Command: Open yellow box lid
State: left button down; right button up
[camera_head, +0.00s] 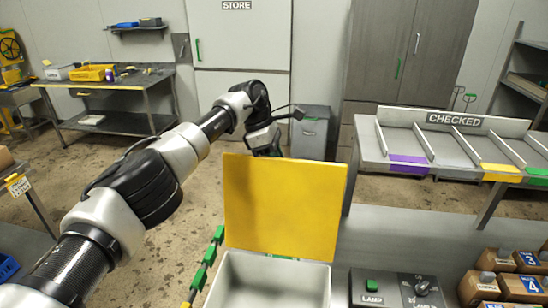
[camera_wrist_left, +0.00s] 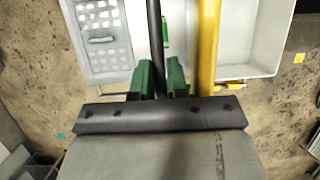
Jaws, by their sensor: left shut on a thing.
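The yellow lid (camera_head: 285,205) stands nearly upright at the back of an open, pale box (camera_head: 268,283). In the left wrist view the lid (camera_wrist_left: 208,45) shows edge-on, with the pale box (camera_wrist_left: 245,40) to its right. My left gripper's green fingers (camera_wrist_left: 161,78) are shut on a dark bar (camera_wrist_left: 156,40) that runs alongside the lid. How the bar joins the lid is hidden. In the head view my left arm reaches behind the lid, and the lid hides the fingertips. My right gripper is not in view.
Brown cartons (camera_head: 495,262) stand at far right. The CHECKED rack (camera_head: 450,140) is behind right. A grey bin (camera_head: 311,130) stands beyond the lid.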

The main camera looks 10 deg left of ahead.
pick_arm(q)
jog(key=shift+f, duration=0.65)
jog(key=c, duration=1.1)
grip_release()
jog(key=shift+a+r, duration=0.15)
jog(key=shift+r, duration=0.25)
jog(key=v, duration=0.7)
jog(key=b+v, duration=0.1)
jog(key=v, duration=0.3)
jog(key=shift+d+r, duration=0.15)
jog(key=shift+d, duration=0.1)
